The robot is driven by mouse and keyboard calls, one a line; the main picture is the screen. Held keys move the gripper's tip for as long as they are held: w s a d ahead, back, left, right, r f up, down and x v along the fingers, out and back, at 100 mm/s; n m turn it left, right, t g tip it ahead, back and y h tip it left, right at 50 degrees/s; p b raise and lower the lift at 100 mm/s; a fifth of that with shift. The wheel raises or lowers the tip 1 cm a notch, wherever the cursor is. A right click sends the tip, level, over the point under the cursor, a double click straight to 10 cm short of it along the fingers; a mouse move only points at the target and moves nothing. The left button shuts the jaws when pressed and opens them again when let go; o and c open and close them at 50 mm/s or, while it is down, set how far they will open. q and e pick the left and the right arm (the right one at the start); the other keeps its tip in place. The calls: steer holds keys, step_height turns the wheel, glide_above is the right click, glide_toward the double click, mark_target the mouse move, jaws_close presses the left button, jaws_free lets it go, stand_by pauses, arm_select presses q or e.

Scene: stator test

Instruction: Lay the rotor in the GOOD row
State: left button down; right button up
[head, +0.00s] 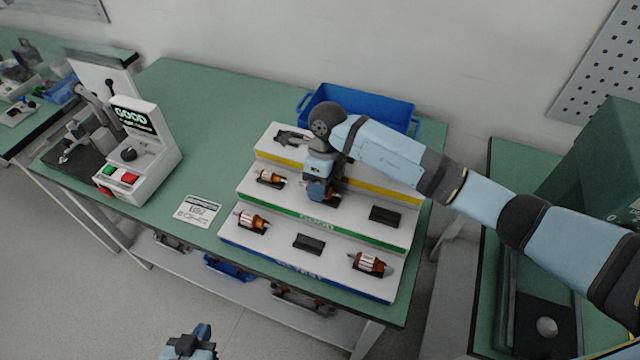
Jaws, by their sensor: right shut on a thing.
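A stepped white rack (347,217) stands on the green table, with a yellow strip on its upper step, a green strip below the middle step and a blue front edge. The green strip's lettering seems to read GOOD. My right gripper (318,197) points down at the middle step and is shut on the rotor, which the jaws almost wholly hide. I cannot tell whether it touches the step. A copper rotor (270,177) lies left of it on that step; an empty black cradle (384,215) is to the right. My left gripper (192,343) is low at the bottom edge, its jaws unclear.
The bottom step holds two rotors, left (252,221) and right (370,264), with a black cradle (307,242) between. A tester (140,155) at left displays GOOD. A label card (197,211) lies beside the rack. A blue bin (372,106) stands behind.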

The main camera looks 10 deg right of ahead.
steer(key=shift+f+b, duration=0.25)
steer(key=shift+b, duration=0.05)
stand_by(0.5)
steer(key=o, duration=1.1)
steer(key=shift+s, duration=0.15)
steer(key=shift+o, duration=0.2)
steer(key=shift+w, duration=0.2)
steer(key=shift+w+d+r, duration=0.1)
steer(key=shift+r, duration=0.2)
steer(key=b+v, duration=0.1)
steer(key=v, duration=1.2)
